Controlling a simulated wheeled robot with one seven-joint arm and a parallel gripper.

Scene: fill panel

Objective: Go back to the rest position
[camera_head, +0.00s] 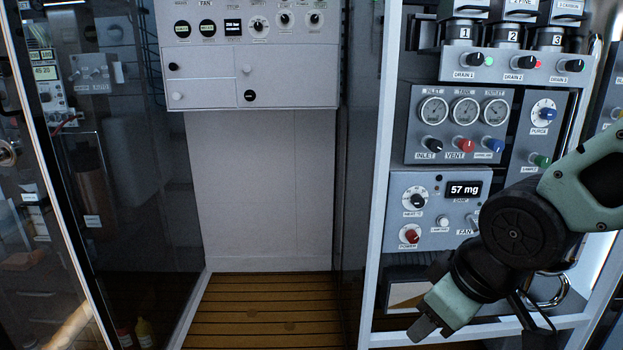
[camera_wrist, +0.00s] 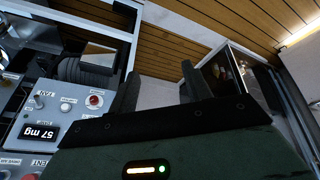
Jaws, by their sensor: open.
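My arm covers the box's right side.
The gauge panel (camera_head: 464,111) and the labelled drain units (camera_head: 513,67) are above on the rack. A white rack frame (camera_head: 392,120) runs down its left side. Another white control panel (camera_head: 245,60) hangs at upper centre. The slatted wooden floor (camera_head: 265,310) is clear in the middle.

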